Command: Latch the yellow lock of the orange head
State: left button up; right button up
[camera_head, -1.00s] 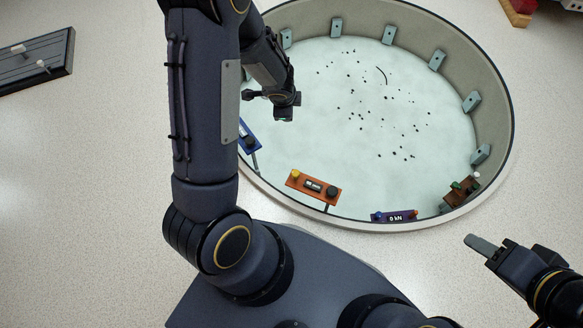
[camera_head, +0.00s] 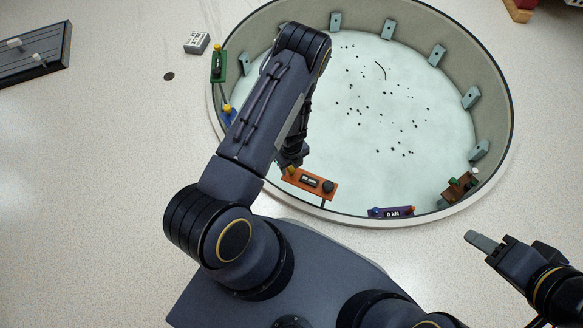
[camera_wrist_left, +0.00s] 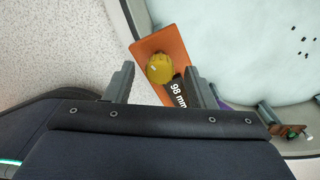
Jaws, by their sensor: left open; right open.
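The orange head (camera_head: 309,183) is on the near rim of the round pit, with a dark display and a black knob on its top. My left gripper (camera_wrist_left: 160,84) is open, with one finger on each side of the lock and display. In the head view my left arm hides that gripper's fingertips. My right gripper (camera_head: 484,242) is at the right, away from the pit, and it is open.
The pit (camera_head: 375,110) has a pale floor with black specks and grey brackets along its wall. A purple head (camera_head: 391,212), a brown head (camera_head: 460,187), a green head (camera_head: 218,66) and a blue head (camera_head: 228,115) sit on its rim. A grey box (camera_head: 197,43) stands outside.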

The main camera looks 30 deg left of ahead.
pick_arm(q)
jog(key=shift+f, duration=0.5)
jog(key=shift+c, duration=0.3)
jog(key=c, duration=0.9)
jog(key=shift+m, duration=1.5)
jog(key=o, duration=1)
jog(key=shift+c, duration=0.2)
